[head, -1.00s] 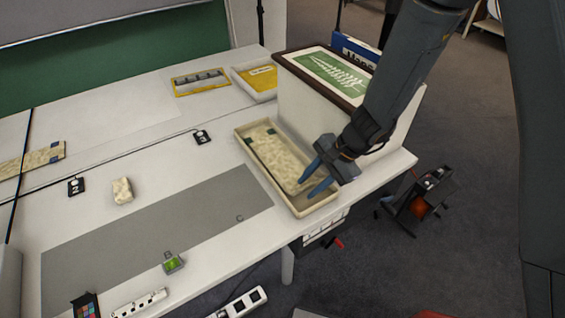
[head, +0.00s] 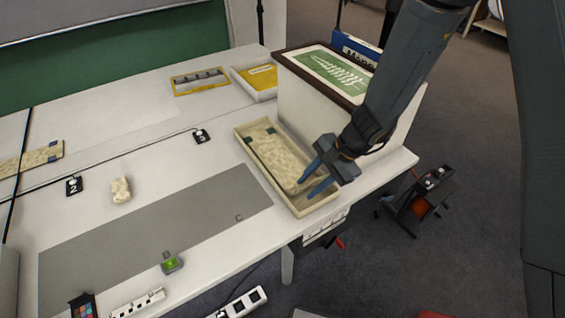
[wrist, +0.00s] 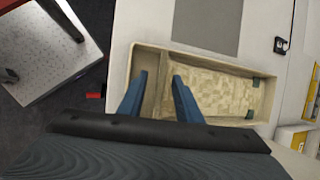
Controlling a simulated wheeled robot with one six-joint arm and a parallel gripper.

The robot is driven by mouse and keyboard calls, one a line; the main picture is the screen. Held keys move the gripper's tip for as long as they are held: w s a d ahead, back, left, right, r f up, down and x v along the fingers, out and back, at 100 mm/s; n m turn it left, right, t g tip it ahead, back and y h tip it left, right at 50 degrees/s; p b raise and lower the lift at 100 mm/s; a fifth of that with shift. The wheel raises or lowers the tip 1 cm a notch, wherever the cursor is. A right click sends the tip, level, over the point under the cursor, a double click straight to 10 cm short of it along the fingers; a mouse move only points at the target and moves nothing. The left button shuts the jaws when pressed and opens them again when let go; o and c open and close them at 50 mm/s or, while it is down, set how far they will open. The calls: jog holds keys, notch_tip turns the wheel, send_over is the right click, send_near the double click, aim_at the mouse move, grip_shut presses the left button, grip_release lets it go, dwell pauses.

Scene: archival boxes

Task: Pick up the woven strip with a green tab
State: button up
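A woven strip (head: 275,155) with dark green tabs lies lengthwise in a shallow cream tray (head: 314,207). In the wrist view, the woven strip (wrist: 215,97) shows a green tab at each of two corners of its far end. The tray (wrist: 149,62) surrounds it. My gripper (head: 309,182) is open over the tray's near end, with its blue fingers apart. In the wrist view, one finger of my gripper (wrist: 157,95) is near the tray's end wall and the other is over the strip's near end. I cannot tell whether they touch anything.
Another woven strip (head: 40,158) with a blue tab lies at the far left. A large white box (head: 305,108) with a framed green picture stands close behind the tray. A pale block (head: 121,190) and a grey mat (head: 150,228) lie to the left.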

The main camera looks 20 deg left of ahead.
grip_shut()
jog(key=shift+r, duration=0.15)
